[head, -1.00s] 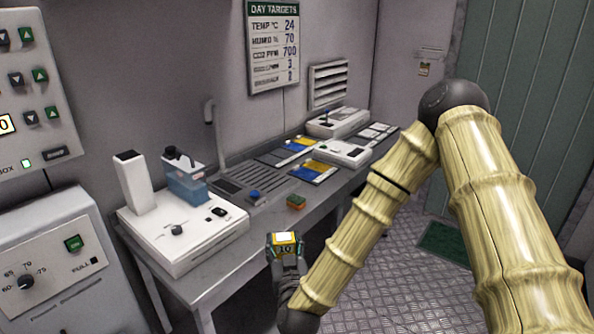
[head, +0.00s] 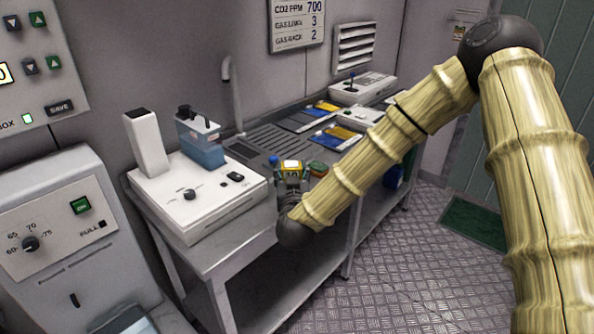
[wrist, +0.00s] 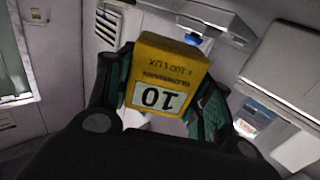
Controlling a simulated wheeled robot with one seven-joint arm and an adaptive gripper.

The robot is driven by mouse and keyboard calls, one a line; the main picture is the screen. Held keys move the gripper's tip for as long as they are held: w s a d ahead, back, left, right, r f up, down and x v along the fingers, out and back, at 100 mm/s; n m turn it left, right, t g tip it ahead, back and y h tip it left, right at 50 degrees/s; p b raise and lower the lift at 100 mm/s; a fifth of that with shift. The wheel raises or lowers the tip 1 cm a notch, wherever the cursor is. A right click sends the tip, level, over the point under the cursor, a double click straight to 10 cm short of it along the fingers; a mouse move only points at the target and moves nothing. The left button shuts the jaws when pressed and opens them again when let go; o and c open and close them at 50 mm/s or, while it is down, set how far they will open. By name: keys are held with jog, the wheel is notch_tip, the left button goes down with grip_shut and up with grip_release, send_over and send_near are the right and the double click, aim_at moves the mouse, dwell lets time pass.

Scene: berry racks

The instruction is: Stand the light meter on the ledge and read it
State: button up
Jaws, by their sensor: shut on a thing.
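The light meter (head: 291,167) is a small yellow box with a pale display. In the wrist view the meter (wrist: 172,64) appears upside down, with "10" on its display and "x 100 LUX" on its label. My gripper (wrist: 160,90) is shut on it, with a dark green finger on each side. In the head view my gripper (head: 292,178) holds the meter by the front edge of the grey bench (head: 232,254). I cannot tell which surface is the ledge.
A white instrument (head: 212,205) with a blue tank (head: 200,143) stands on the bench, left of my gripper. Blue and yellow cards (head: 335,137) and a white device (head: 361,117) lie farther back.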

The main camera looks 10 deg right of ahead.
aim_at(296, 163)
jog(key=w, duration=0.2)
jog(key=w+d, duration=0.2)
jog(key=w, duration=0.1)
jog(key=shift+w+d+f, duration=0.1)
jog(key=shift+w+f, duration=0.2)
jog(key=shift+w, duration=0.05)
jog(key=shift+f, duration=1.7)
jog(key=shift+f, duration=0.15)
jog(key=o, duration=1.1)
